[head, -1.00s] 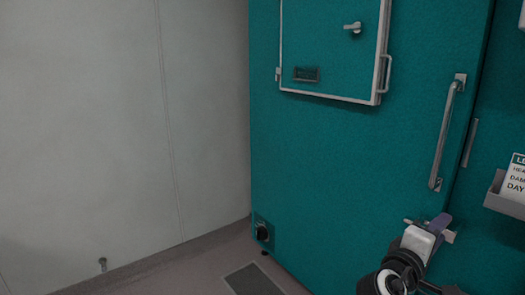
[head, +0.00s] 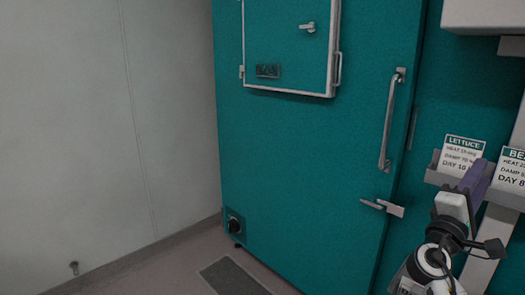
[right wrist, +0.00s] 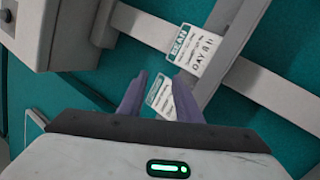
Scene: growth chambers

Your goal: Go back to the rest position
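My right gripper (head: 474,182) is at the lower right of the head view, in front of the label cards and to the right of the door latch. In the right wrist view its two purple fingers (right wrist: 160,95) are apart with nothing between them. A card shows behind the gap. My left gripper is in neither view.
A teal chamber door (head: 300,170) has a long handle (head: 390,120), a latch (head: 382,207) and a small hatch (head: 290,45). A lettuce card (head: 462,152) and a bean card (head: 512,172) stand in holders at the right. A grey box (right wrist: 62,30) shows in the right wrist view. Floor shows at lower left.

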